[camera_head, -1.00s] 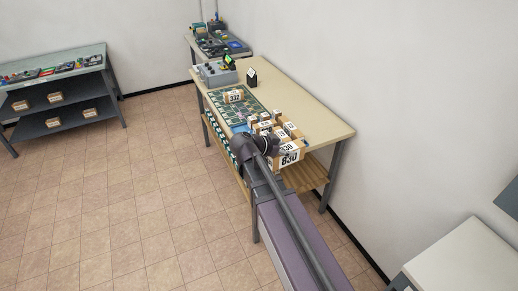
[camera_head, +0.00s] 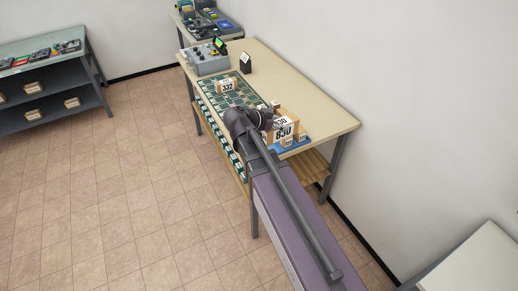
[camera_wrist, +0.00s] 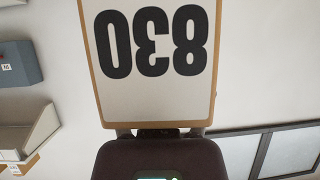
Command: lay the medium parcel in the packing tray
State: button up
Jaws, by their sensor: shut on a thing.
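My gripper (camera_head: 268,120) is shut on a brown parcel labelled 830 (camera_head: 285,132), over the right part of the table. In the wrist view the parcel (camera_wrist: 152,60) fills the upper middle, with its white 830 label upside down, just beyond my gripper (camera_wrist: 160,135). A blue surface (camera_head: 297,147), which may be the packing tray, shows partly under and beside the parcel. The parcel and my arm hide most of it. I cannot tell whether the parcel touches it.
A small parcel labelled 332 (camera_head: 227,87) sits on a green gridded board (camera_head: 246,97). A grey control box (camera_head: 206,60) and a black card stand (camera_head: 245,63) stand at the table's far end. The tabletop (camera_head: 305,100) is bare along the wall side.

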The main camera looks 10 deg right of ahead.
jog(key=shift+w, duration=0.3)
jog(key=shift+w+a, duration=0.1)
jog(key=shift+a, duration=0.05)
jog(key=w+a+f+b, duration=0.1)
jog(key=a+f+b, duration=0.4)
jog(key=f+b, duration=0.5)
jog(key=w+a+f+b, duration=0.1)
jog(key=a+f+b, duration=0.4)
jog(key=f+b, duration=0.6)
jog(key=shift+m+g, duration=0.4)
jog(key=shift+w, duration=0.2)
jog(key=w+d+f+b, duration=0.1)
jog(key=w+d, duration=0.7)
jog(key=w, duration=0.5)
jog(key=shift+w+f+b, duration=0.25)
jog(key=shift+b, duration=0.05)
